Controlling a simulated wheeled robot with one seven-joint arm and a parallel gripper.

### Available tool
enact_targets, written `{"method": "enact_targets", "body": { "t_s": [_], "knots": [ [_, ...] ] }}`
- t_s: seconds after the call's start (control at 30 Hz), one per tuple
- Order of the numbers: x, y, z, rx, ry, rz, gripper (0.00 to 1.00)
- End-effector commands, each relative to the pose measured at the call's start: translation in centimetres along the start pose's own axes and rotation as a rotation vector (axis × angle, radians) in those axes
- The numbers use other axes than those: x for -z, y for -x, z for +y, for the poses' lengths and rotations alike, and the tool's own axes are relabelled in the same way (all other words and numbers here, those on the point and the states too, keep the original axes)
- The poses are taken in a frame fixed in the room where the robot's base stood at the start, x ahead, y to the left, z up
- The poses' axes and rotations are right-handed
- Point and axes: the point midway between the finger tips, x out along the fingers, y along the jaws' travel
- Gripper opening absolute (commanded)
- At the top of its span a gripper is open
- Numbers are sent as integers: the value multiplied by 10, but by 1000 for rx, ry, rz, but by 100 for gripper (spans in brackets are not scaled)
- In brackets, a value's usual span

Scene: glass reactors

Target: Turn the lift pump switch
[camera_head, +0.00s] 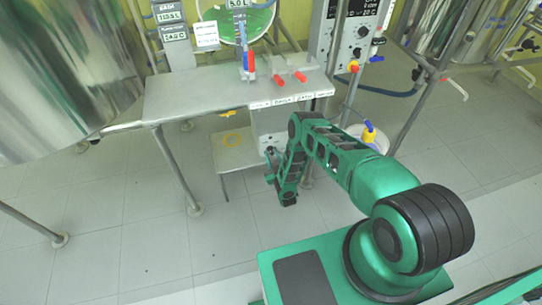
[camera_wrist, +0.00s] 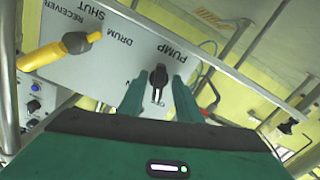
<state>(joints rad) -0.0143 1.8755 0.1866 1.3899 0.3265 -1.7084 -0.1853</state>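The lift pump switch is a black knob (camera_wrist: 158,75) on a grey panel (camera_wrist: 120,62) beside the upside-down word PUMP in the wrist view. My gripper (camera_wrist: 160,84) is open, with one green finger on each side of the knob in that view. I cannot tell whether the fingers touch the knob. In the head view my gripper (camera_head: 271,168) is low, at the front of a grey box (camera_head: 268,124) under the steel table. The knob cannot be made out clearly there.
The steel table (camera_head: 200,99) stands above and behind my gripper, with red-handled valves (camera_head: 279,81) on it. A low stand (camera_head: 232,158) is to the left. A yellow-handled valve (camera_wrist: 65,47) shows left of the knob in the wrist view. The floor in front is clear.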

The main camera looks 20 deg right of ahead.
Motion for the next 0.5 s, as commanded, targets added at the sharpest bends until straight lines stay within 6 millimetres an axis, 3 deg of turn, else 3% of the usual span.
{"method": "enact_targets", "body": {
  "t_s": [0.27, 0.5],
  "knots": [
    [0, 3, 1, -1, 0, 1, 31],
    [-1, 37, 1, 0, 0, -3, 31]
  ]
}}
